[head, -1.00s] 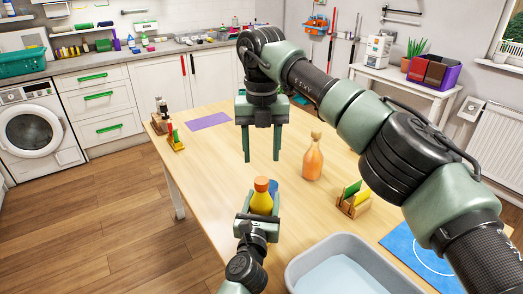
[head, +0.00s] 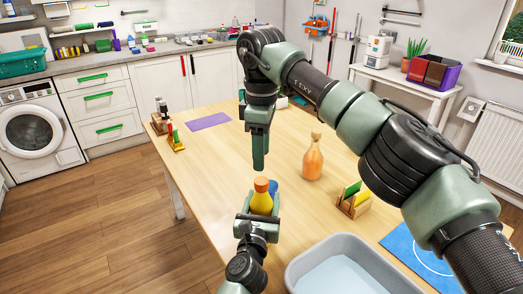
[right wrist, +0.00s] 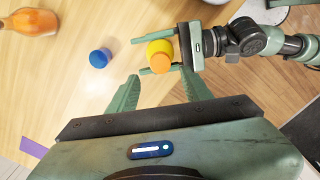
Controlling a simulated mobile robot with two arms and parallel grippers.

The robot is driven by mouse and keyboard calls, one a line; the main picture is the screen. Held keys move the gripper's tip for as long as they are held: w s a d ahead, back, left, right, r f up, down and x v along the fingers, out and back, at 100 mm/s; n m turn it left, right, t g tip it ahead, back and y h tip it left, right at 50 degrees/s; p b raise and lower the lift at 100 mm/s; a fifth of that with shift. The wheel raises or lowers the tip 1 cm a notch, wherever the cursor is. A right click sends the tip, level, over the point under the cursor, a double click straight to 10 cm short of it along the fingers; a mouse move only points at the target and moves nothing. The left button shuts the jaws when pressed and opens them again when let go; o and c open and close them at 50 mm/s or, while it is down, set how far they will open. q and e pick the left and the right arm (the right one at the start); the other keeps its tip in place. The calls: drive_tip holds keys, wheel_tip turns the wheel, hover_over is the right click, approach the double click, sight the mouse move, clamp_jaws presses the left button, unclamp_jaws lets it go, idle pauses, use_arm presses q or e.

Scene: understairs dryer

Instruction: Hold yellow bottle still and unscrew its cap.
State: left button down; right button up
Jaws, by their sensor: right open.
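The yellow bottle (head: 262,204) stands upright near the front edge of the wooden table. Its orange cap (head: 261,184) is on top and also shows in the right wrist view (right wrist: 160,63). My left gripper (head: 258,214) has its fingers on both sides of the bottle, shut on its body; the right wrist view shows this from above (right wrist: 156,54). My right gripper (head: 259,167) points down just above the cap, apart from it, with its fingers seen edge-on. In the right wrist view its fingers (right wrist: 157,78) are open and empty, with the cap between and beyond the tips.
A blue-capped item (right wrist: 100,58) stands close behind the yellow bottle. An orange bottle (head: 313,160) stands further right. A wooden holder (head: 353,203) with coloured pieces and a grey water basin (head: 300,272) are at right. The table's middle left is clear.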

sight(261, 181)
drive_tip(key=shift+f, duration=3.95)
